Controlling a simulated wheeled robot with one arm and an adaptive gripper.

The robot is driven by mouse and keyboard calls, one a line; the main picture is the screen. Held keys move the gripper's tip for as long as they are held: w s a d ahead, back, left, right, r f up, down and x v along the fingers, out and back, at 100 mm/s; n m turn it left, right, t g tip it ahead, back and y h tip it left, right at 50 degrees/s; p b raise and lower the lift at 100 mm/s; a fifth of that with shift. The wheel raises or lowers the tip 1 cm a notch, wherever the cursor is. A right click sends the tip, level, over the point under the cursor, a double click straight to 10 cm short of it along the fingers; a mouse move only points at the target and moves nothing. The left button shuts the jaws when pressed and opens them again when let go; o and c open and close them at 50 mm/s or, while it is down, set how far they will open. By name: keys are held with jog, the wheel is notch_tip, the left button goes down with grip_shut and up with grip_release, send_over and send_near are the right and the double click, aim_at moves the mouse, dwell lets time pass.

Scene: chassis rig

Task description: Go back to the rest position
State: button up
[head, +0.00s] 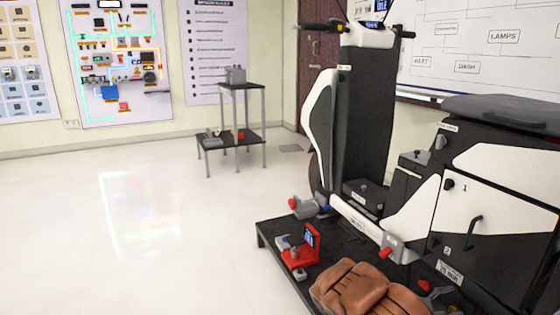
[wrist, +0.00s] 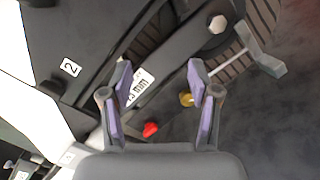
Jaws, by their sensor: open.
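My gripper (wrist: 160,76) shows in the wrist view with its two purple-padded fingers apart and nothing between them. It is above dark parts of the scooter rig, near a white label ending in "mm" (wrist: 140,86). My gripper does not show in the head view. The black and white scooter rig (head: 345,120) stands upright on a low black platform (head: 275,250) at the right of the head view.
A red stand with a small screen (head: 300,258) and brown gloves (head: 365,290) lie on the platform. A small two-level table (head: 240,140) stands at the back. The floor at left is clear. A grey T-shaped handle (wrist: 262,55) is right of my fingers.

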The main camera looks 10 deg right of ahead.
jog(key=s+a+r+m+g+y+p, duration=0.25)
jog(key=s+r+p, duration=0.35)
jog(key=r, duration=0.5)
jog(key=s+a+r+m+g+y+p, duration=0.1)
jog(key=s+a+r+m+g+p, duration=0.35)
jog(key=r, duration=0.65)
jog(key=s+a+r+m+g+y+p, duration=0.1)
jog(key=s+r+m+y+p, duration=0.1)
jog(key=s+r+p, duration=0.7)
jog(key=s+a+r+t+y+p, duration=0.1)
jog(key=s+a+r+y+p, duration=0.3)
jog(key=a+r, duration=0.3)
jog(key=s+a+r+t+y+p, duration=0.1)
jog(key=s+a+r+y+p, duration=0.3)
jog(key=a, duration=0.9)
jog(key=s+a+r+m+t+y+p, duration=0.1)
jog(key=s+a+r+y+p, duration=0.3)
jog(key=a+r+p, duration=0.4)
jog(key=shift+s+a+r+t+y+p, duration=0.35)
jog(key=shift+a+r+t, duration=0.25)
jog(key=shift+a+r, duration=0.4)
jog(key=shift+a+f, duration=0.15)
jog(key=shift+f, duration=0.05)
grip_shut()
